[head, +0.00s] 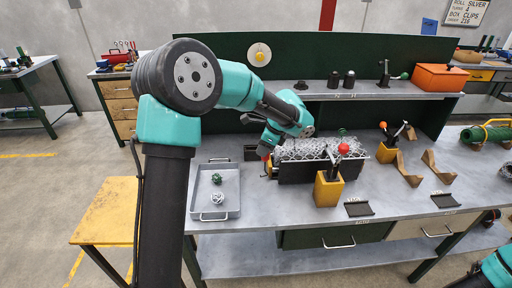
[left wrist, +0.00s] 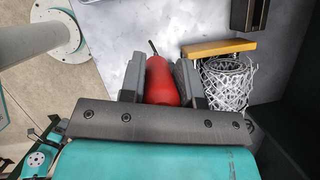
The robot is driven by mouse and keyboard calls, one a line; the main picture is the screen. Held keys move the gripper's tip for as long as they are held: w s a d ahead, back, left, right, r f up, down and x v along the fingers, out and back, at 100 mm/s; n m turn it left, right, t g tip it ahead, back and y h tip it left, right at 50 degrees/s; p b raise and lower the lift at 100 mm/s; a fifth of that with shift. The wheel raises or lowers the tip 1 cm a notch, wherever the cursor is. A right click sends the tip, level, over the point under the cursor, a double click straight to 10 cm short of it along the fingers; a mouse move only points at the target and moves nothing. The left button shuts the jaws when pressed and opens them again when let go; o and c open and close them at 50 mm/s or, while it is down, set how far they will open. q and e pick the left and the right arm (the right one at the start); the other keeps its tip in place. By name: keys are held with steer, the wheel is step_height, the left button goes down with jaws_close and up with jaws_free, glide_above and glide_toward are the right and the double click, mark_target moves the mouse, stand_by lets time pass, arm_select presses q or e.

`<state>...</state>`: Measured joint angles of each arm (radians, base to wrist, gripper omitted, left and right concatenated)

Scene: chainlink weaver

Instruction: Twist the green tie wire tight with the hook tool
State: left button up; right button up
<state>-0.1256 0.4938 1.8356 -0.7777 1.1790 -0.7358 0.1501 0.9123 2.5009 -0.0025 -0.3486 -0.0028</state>
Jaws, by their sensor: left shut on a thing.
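My left gripper (head: 267,150) is at the left end of the chainlink mesh (head: 312,148), above the bench. In the left wrist view, its two dark fingers are shut on the red handle of the hook tool (left wrist: 162,84). A thin dark shaft sticks out beyond the handle; the hook's end is not clear. The mesh roll (left wrist: 226,84) lies right of the gripper there, apart from the tool. A small green piece (head: 342,131) shows at the mesh's back edge; I cannot tell if it is tie wire. A green coil (head: 216,178) lies in the tray. My right gripper is out of view.
The grey tray (head: 231,210) also holds a white coil (head: 217,198). Wooden brackets (head: 437,168) stand further right. The bench front between tray and yellow block is clear.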

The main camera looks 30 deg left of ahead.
arm_select(q)
steer(key=s+d+r+n+g+h, duration=0.1)
steer(key=d+r+n+h, duration=0.1)
steer(key=d+n, duration=0.5)
steer(key=s+d+r+n+g+h, duration=0.1)
steer(key=d+r+n, duration=0.4)
steer(key=d, duration=1.3)
steer(key=n+g+h, duration=0.1)
steer(key=n, duration=0.2)
steer(key=shift+s+d+g, duration=0.15)
steer(key=shift+s+g, duration=0.05)
steer(key=shift+g, duration=0.1)
steer(key=shift+d, duration=0.1)
